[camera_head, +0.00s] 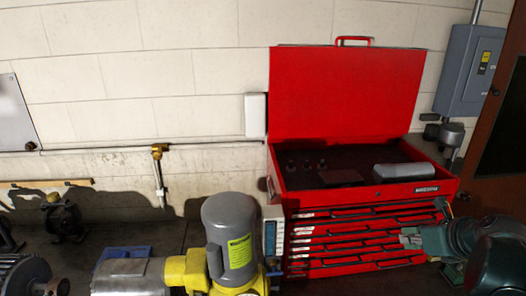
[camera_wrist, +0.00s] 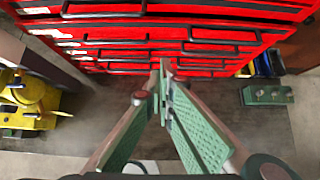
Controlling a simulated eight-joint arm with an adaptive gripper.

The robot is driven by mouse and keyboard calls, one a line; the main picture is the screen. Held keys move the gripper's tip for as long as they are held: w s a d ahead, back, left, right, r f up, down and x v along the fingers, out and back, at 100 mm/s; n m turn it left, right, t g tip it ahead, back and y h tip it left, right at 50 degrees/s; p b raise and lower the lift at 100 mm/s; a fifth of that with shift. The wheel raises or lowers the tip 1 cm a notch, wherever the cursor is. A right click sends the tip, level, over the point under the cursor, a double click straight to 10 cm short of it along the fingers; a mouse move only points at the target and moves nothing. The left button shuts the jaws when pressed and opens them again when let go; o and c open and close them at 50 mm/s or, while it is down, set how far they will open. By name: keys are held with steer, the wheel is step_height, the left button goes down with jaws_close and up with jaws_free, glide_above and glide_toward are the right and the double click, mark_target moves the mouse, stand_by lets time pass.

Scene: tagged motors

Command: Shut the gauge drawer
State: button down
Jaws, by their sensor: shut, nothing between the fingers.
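A red tool chest (camera_head: 350,213) stands against the wall with its lid up and several labelled drawers down its front. The drawer fronts (camera_wrist: 190,30) fill the top of the wrist view, with dark bar handles. I cannot tell which one is the gauge drawer, since the labels are too small to read, nor whether any drawer sticks out. My gripper (camera_wrist: 164,68) is shut and empty, its green-padded fingers together and pointing at the lower drawers. In the head view my gripper (camera_head: 406,238) is in front of the chest's right side. Whether the tips touch a drawer is unclear.
A grey and yellow motor (camera_head: 230,240) stands left of the chest in the head view. A yellow part (camera_wrist: 28,100) shows at the left of the wrist view, and a green block (camera_wrist: 267,95) lies at the right. A grey case (camera_head: 404,171) rests in the chest's top.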

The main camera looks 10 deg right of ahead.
steer(key=shift+f, duration=0.1)
steer(key=w+r+x, duration=0.2)
steer(key=x, duration=1)
steer(key=shift+w+f, duration=0.15)
steer(key=shift+w, duration=0.1)
stand_by(0.6)
steer(key=shift+w, duration=0.1)
steer(key=w+b, duration=0.1)
steer(key=w, duration=0.1)
steer(key=shift+w, duration=0.25)
stand_by(0.5)
